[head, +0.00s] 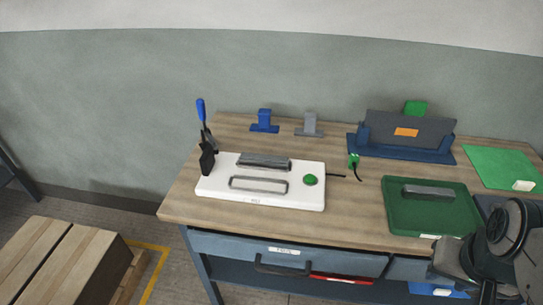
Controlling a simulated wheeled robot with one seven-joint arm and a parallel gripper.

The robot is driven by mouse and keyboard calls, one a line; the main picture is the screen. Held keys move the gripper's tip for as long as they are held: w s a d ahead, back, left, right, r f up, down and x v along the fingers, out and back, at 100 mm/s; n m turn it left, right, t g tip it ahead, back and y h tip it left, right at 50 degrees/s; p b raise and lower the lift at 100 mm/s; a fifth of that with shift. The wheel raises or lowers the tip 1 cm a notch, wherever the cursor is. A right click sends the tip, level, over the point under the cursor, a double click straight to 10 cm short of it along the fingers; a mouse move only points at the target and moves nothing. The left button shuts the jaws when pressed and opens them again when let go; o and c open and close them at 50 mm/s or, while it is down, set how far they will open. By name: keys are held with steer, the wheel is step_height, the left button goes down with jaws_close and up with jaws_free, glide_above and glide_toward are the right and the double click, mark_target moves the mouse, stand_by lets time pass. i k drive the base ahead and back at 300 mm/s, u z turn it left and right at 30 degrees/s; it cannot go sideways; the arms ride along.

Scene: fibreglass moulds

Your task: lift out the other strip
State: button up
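A white block (221,189) lies on the workbench with a green button (311,180) on its right end. A dark grey strip (264,162) sits along the block's back edge. In front of it is a long grey-rimmed slot (259,185); I cannot clearly tell whether anything lies in it. Another grey strip (428,192) lies in a green tray (408,220) to the right. My gripper (447,264) is at the lower right, in front of the tray and well away from the block. Its fingers are too dark and overlapped to read.
A blue-handled clamp (203,140) stands at the block's left end. Blue (264,121) and grey (310,125) stands are behind. A dark panel in a blue holder (361,153) stands at the back right. A green mat (500,166) is far right.

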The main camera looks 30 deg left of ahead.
mark_target(245, 158)
steer(key=u, duration=0.5)
steer(key=i, duration=0.4)
steer(key=u, duration=0.85)
steer(key=k, duration=0.55)
steer(key=z, duration=0.55)
steer(key=k, duration=0.7)
steer(key=u, duration=0.45)
steer(key=i, duration=0.6)
steer(key=u, duration=0.7)
steer(key=i, duration=0.8)
steer(key=z, duration=0.25)
